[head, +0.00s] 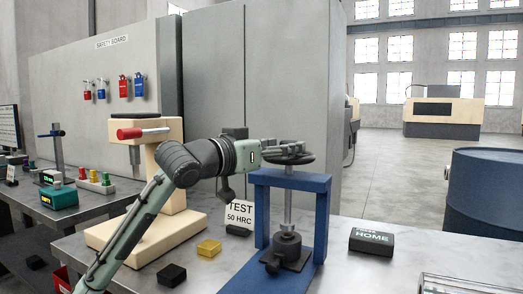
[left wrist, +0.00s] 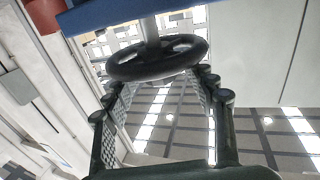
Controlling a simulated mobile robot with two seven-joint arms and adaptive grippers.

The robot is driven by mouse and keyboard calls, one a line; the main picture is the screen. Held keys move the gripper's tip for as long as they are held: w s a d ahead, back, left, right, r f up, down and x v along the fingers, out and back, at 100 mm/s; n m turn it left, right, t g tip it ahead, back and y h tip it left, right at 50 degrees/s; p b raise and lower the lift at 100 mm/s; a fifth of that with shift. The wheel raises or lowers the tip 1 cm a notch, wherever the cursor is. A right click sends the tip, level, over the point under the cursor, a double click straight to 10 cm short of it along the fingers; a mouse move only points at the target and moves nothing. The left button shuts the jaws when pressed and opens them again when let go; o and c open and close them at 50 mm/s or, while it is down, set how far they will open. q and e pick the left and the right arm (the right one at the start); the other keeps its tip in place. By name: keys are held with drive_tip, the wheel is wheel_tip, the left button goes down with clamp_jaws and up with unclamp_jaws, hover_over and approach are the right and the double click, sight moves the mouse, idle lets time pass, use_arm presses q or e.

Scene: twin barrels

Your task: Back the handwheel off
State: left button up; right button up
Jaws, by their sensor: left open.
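The dark round handwheel (head: 297,158) sits on top of a metal screw (head: 288,208) that rises through a blue press frame (head: 314,183). Below the screw, a dark clamp or anvil (head: 287,247) stands on the frame's base. My left gripper (head: 277,149) is at the wheel, coming in from the left at rim height. In the left wrist view, its two fingers are spread apart, with the handwheel (left wrist: 150,70) just at or past the fingertips (left wrist: 158,84). I cannot tell whether either finger touches the rim. My right gripper is not in view.
A "TEST 50 HRC" card (head: 239,214) stands behind the press. Yellow (head: 209,247) and dark (head: 171,275) blocks lie to its left; a black "HOME" block (head: 371,241) lies to its right. A blue barrel (head: 488,195) stands at right.

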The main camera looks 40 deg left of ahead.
use_arm(q)
drive_tip(key=s, duration=0.9)
drive_tip(key=shift+s+a, duration=0.15)
drive_tip(key=shift+a, duration=0.1)
